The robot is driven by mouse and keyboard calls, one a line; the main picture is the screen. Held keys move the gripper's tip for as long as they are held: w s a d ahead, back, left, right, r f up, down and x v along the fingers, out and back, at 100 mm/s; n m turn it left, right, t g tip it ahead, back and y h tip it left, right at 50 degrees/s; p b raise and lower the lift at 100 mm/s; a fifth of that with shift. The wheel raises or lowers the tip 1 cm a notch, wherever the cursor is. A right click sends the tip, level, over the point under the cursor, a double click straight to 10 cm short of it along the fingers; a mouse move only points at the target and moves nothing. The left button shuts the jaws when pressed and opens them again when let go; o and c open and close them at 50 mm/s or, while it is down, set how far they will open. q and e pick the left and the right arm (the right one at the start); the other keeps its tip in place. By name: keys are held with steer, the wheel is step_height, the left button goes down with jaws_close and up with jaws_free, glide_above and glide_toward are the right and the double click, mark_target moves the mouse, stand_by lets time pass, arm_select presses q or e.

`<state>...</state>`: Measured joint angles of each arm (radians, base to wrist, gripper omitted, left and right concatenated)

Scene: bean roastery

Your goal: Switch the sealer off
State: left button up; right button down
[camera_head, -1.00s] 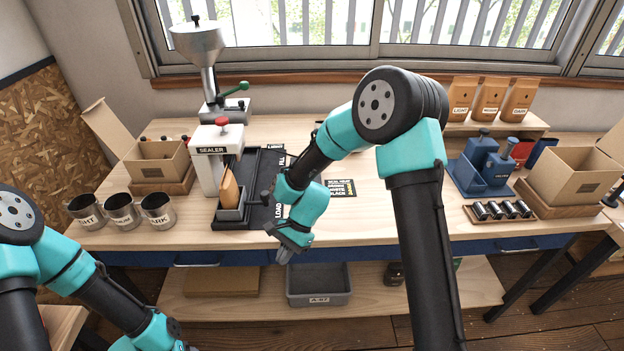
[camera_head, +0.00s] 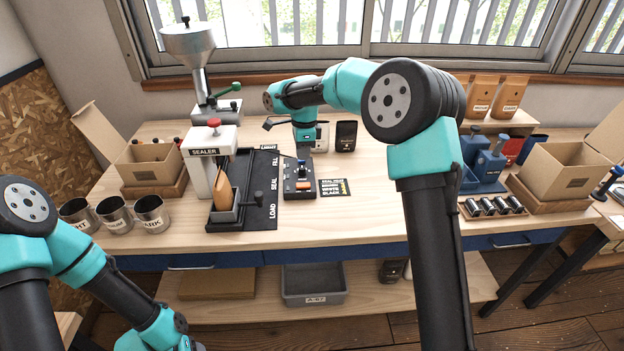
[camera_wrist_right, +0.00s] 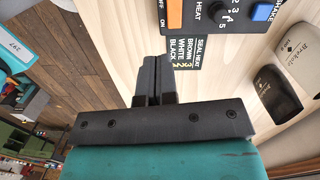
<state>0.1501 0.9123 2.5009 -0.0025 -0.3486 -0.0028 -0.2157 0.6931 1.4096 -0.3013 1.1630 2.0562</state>
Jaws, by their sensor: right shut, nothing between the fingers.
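The sealer (camera_head: 205,152) is a white press with a red knob, standing left of centre on the bench with a brown bag in its grey holder. Its dark control box (camera_head: 299,190) lies to the right of the black mat. In the right wrist view the box shows an orange switch (camera_wrist_right: 175,13) beside OFF and ON labels, a HEAT knob and a blue button; I cannot tell which way the switch is set. My right gripper (camera_head: 303,153) is shut and empty, above the back of the box; its fingertips (camera_wrist_right: 152,66) show apart from the switch. My left gripper is below the picture.
A heat card (camera_head: 334,188) lies right of the box. Dark and pale pouches (camera_head: 346,135) stand behind it. The black mat (camera_head: 262,185) lies left of it. Metal cups (camera_head: 152,213) and a cardboard box (camera_head: 150,165) stand at left. The front bench strip is clear.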

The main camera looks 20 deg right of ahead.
mark_target(308, 184)
steer(key=shift+w+d+r+m+h, duration=0.15)
steer(key=shift+w+d+r+m, duration=0.2)
steer(key=shift+r, duration=0.25)
steer(key=shift+w+d+r+m+h, duration=0.15)
steer(key=shift+w+d+r+m, duration=0.15)
steer(key=shift+d+r, duration=0.2)
steer(key=shift+a, duration=0.1)
step_height(308, 184, down, 14)
